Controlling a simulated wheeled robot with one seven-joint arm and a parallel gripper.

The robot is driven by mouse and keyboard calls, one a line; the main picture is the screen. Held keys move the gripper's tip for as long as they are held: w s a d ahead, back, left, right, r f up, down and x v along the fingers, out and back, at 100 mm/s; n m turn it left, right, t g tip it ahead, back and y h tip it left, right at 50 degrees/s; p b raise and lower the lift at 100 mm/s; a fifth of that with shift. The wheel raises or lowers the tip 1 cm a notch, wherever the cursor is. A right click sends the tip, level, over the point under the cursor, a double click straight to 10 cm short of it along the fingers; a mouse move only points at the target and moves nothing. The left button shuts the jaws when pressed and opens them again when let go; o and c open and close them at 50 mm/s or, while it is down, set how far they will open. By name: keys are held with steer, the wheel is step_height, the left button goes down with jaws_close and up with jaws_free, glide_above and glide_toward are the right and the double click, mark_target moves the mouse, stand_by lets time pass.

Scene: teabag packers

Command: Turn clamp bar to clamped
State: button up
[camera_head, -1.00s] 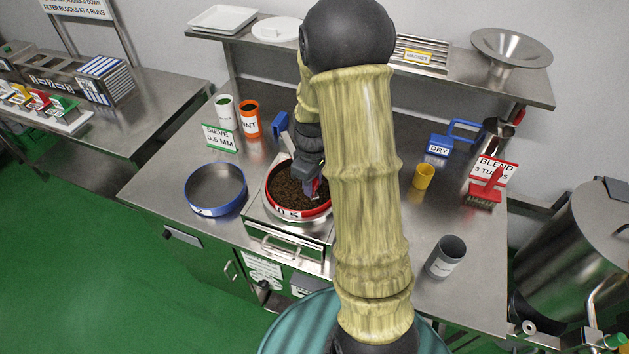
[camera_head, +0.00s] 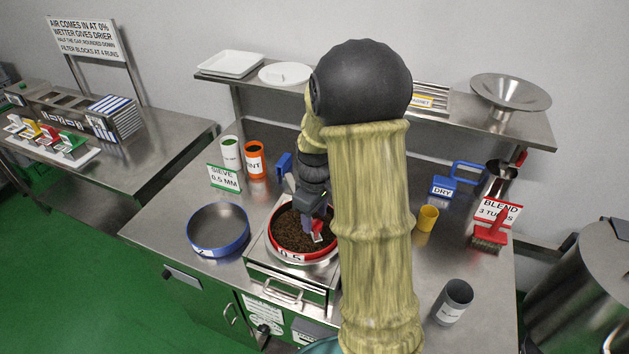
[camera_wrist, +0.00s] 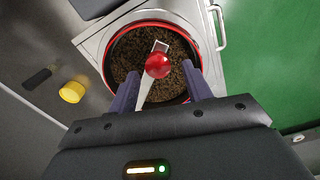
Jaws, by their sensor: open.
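The clamp bar (camera_wrist: 151,88) is a pale metal lever with a round red knob (camera_wrist: 158,66). It lies across the red-rimmed sieve (camera_wrist: 112,42), which holds dark brown leaf on a metal sifter unit. My gripper (camera_wrist: 160,74) is open in the wrist view, with a purple finger on each side of the bar and the knob between them. I cannot tell whether either finger touches the knob. In the head view my gripper (camera_head: 312,232) points down over the red sieve (camera_head: 279,242). My arm hides the right side of the sifter there.
A blue-rimmed empty sieve (camera_head: 217,229) stands left of the sifter. A yellow cup (camera_head: 427,218), a grey cup (camera_head: 453,302), a red brush (camera_head: 491,234) and a blue DRY scoop (camera_head: 443,187) stand on the right. A shelf (camera_head: 452,122) spans the back.

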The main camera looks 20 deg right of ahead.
step_height(320, 180, up, 14)
steer(key=b, duration=0.1)
steer(key=shift+w+a+f, duration=0.1)
steer(key=shift+w+f, duration=0.05)
stand_by(0.6)
